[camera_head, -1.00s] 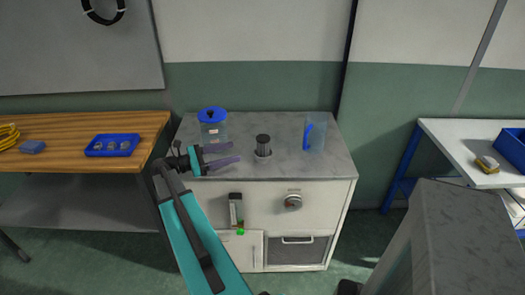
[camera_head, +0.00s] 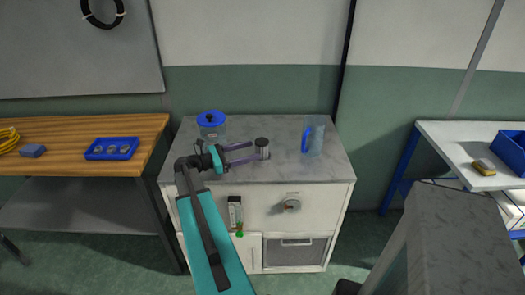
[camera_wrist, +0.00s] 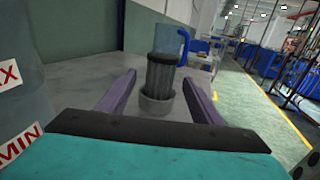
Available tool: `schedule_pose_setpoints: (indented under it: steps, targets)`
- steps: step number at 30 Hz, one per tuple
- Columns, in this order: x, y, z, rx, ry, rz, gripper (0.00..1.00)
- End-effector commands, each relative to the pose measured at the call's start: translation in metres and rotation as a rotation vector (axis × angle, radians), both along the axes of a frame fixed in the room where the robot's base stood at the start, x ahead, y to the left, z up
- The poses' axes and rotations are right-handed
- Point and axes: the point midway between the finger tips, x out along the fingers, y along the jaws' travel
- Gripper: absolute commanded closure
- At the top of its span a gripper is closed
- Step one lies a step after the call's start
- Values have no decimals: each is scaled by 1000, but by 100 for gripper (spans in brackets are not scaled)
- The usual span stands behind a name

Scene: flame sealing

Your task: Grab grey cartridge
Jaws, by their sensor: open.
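The grey cartridge (camera_head: 262,144) stands upright on the grey cabinet top (camera_head: 300,172). In the wrist view the cartridge (camera_wrist: 161,76) is a ribbed cylinder with a dark cap, its foot in a round grey holder (camera_wrist: 157,104). My gripper (camera_head: 257,151) is open, its two purple fingers pointing right at the cartridge. In the wrist view my gripper (camera_wrist: 158,82) has one finger on each side of the cartridge's line, with gaps on both sides. The holder is partly hidden in the head view.
A clear container with a blue lid (camera_head: 211,118) stands behind my gripper at the left. A clear jug with a blue handle (camera_head: 314,140) stands right of the cartridge. The cabinet top's right front is clear.

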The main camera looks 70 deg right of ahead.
Motion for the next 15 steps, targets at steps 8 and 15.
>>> schedule_pose_setpoints:
  steps: [8, 15]
  targets:
    - [-5, -4, 0, 0, 0, 0, 40]
    - [-7, -6, 0, 0, 0, -1, 40]
